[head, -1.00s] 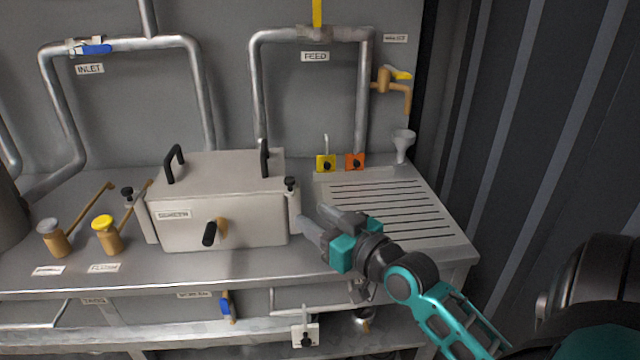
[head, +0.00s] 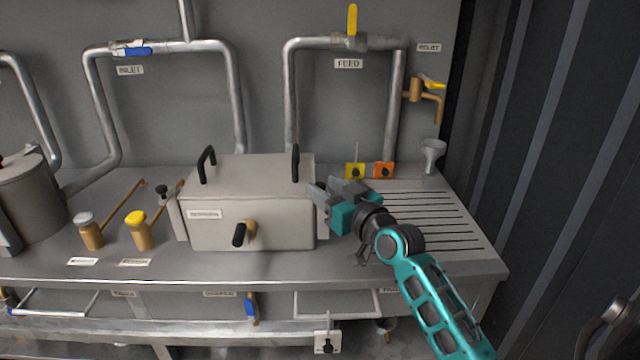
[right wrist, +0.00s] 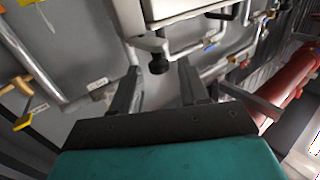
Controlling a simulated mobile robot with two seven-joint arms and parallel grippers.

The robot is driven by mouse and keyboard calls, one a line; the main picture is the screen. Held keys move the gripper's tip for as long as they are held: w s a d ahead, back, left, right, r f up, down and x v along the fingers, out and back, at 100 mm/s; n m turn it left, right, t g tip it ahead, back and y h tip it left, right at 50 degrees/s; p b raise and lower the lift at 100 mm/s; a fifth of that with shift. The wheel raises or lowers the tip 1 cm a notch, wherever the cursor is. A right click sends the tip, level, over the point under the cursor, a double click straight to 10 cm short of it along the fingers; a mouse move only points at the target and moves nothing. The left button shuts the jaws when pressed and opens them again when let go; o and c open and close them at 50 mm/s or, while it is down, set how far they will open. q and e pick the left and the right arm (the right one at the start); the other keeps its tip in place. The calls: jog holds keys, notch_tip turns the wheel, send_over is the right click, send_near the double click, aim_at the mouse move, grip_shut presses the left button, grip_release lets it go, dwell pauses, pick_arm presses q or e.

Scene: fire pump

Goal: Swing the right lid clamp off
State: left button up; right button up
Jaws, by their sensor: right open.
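The grey strainer box (head: 252,222) stands on the bench, its lid closed and two black handles on top. The right lid clamp (head: 322,224) is at the box's right end; its upper part is hidden behind my right gripper in the head view. In the right wrist view the clamp's black knob (right wrist: 158,65) shows between the fingertips, with a gap on both sides. My right gripper (head: 322,190) is open at the clamp's top; it also shows in the right wrist view (right wrist: 160,78). The left lid clamp (head: 169,205) stands upright at the box's left end. My left gripper is not in view.
Yellow (head: 355,171) and orange (head: 384,170) tags and a funnel (head: 432,152) stand behind the slotted drain area (head: 440,215) right of the box. Two brass valves with long handles stand left. The feed pipe (head: 290,100) rises behind the box.

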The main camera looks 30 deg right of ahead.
jog(key=shift+w, duration=1.35)
grip_shut()
